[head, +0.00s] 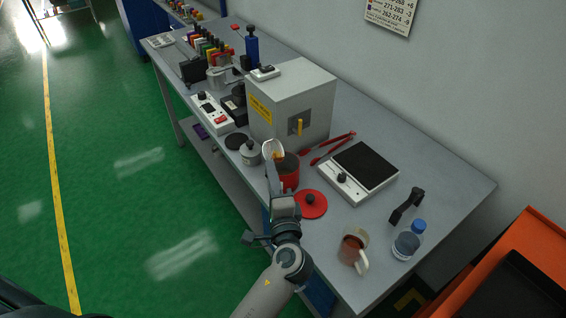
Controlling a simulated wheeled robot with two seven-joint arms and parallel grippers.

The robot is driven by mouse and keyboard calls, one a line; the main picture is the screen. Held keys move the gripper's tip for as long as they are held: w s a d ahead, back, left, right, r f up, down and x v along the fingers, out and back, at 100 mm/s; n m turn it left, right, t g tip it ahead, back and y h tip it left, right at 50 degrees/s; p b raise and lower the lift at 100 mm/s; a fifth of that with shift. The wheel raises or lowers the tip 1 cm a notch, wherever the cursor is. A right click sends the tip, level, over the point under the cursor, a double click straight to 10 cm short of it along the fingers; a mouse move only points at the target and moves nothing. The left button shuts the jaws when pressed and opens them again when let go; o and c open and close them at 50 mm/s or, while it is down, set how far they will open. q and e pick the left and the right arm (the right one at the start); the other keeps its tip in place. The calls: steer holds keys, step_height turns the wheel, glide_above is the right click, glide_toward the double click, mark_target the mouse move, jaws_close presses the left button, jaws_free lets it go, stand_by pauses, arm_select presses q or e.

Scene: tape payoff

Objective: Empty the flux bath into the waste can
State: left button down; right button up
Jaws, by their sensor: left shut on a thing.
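A small white dish (270,147), which I take to be the flux bath, is tilted over the rim of a red can (290,172), with a little orange-amber colour at its edge. The red can, apparently the waste can, stands open on the bench. A red lid (315,209) with a black knob lies beside it. My left gripper (271,164) is shut on the dish at the can's left side and hides part of both. How much is left in the dish is too small to tell. My right gripper is not in view.
A grey metal pot (250,154) stands close left of the can, and a grey box (293,100) stands behind. Red tongs (330,146), a hot plate (364,168), a mug (352,250) and a blue-capped bottle (407,243) occupy the right.

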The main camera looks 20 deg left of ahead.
arm_select(q)
steer(key=shift+d+r+m+t, duration=0.15)
steer(key=shift+m+t, duration=0.15)
steer(key=shift+m, duration=0.8)
steer(key=shift+m+t+p, duration=0.3)
steer(key=shift+m+t, duration=0.1)
steer(key=shift+m, duration=0.2)
steer(key=shift+r+m, duration=0.15)
steer(key=shift+m, duration=0.35)
steer(key=m+t, duration=0.1)
steer(key=m, duration=0.2)
steer(key=shift+d, duration=0.1)
steer(key=shift+m+t, duration=0.4)
steer(key=shift+m, duration=0.1)
